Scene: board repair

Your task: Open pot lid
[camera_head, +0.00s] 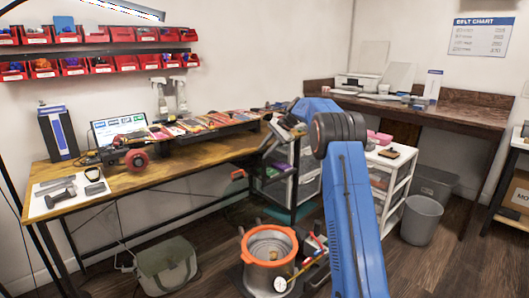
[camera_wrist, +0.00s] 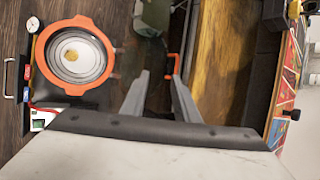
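The pot (camera_head: 249,272) has a pale body and a thick orange rim, and it stands low at the bottom centre of the head view. In the wrist view the pot (camera_wrist: 47,47) is at the upper left, seen from above. A clear or silvery round surface with a small yellowish patch shows inside the rim. I cannot tell whether this is a glass lid or the pot's inside. My gripper (camera_wrist: 159,76) is open and empty, with its two grey fingers apart, to the right of the pot in the wrist view.
A wooden workbench (camera_head: 135,182) with tools stands at the left. A green-grey bag (camera_head: 166,266) lies on the floor left of the pot. A white shelf cart (camera_head: 398,162) and a grey bin (camera_head: 422,220) stand at the right.

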